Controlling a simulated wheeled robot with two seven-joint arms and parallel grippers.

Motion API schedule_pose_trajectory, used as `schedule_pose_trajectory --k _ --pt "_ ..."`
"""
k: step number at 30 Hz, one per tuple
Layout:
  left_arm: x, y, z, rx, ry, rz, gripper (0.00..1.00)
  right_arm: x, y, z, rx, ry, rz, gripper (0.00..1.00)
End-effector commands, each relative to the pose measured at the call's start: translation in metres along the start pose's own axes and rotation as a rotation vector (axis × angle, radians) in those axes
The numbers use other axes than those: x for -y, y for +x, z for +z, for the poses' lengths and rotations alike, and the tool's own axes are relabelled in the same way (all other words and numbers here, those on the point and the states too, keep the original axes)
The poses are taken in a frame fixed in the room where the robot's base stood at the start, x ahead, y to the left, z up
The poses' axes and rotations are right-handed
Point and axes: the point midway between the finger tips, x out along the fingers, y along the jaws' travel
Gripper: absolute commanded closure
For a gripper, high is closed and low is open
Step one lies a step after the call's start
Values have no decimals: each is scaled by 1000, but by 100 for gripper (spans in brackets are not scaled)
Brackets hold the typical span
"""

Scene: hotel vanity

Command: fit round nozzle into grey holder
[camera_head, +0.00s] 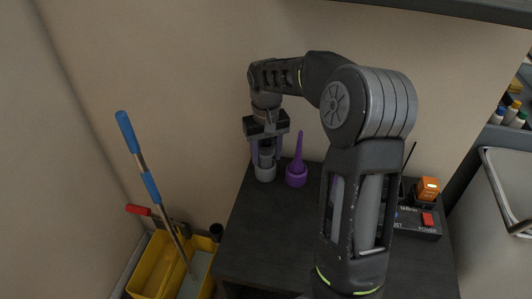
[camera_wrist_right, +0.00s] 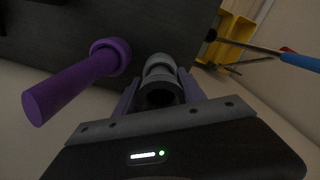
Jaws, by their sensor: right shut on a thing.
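My right gripper (camera_head: 266,148) points down over the left part of the dark table; its purple fingers (camera_wrist_right: 158,95) are shut on a grey, round, hollow piece, apparently the round nozzle (camera_wrist_right: 160,95). Its dark opening faces the wrist camera. A lighter grey ringed piece, apparently the grey holder (camera_head: 265,174), is directly below it on the table; it also shows in the wrist view (camera_wrist_right: 158,62). The two line up closely, but I cannot tell whether the nozzle is inside the holder or just above it. My left gripper is not in view.
A purple tapered piece in a purple round base (camera_head: 297,178) stands close to the right of the holder. A control box with a red switch (camera_head: 427,219) and an orange device (camera_head: 428,188) are at the table's right. A yellow mop bucket (camera_head: 158,265) stands left of the table (camera_head: 255,240).

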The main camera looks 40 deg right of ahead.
Motion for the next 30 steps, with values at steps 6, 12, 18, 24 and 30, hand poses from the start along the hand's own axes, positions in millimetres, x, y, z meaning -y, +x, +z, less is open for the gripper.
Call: schedule_pose_trajectory --k 6,12,18,24,30 --pt "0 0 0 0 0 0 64 0 0 0 0 0 0 93" --pt "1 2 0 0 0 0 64 0 3 0 0 0 0 93" --pt "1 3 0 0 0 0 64 0 6 0 0 0 0 93" --pt "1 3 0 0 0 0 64 0 7 0 1 0 0 93" --pt "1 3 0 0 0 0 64 0 8 1 2 0 0 47"
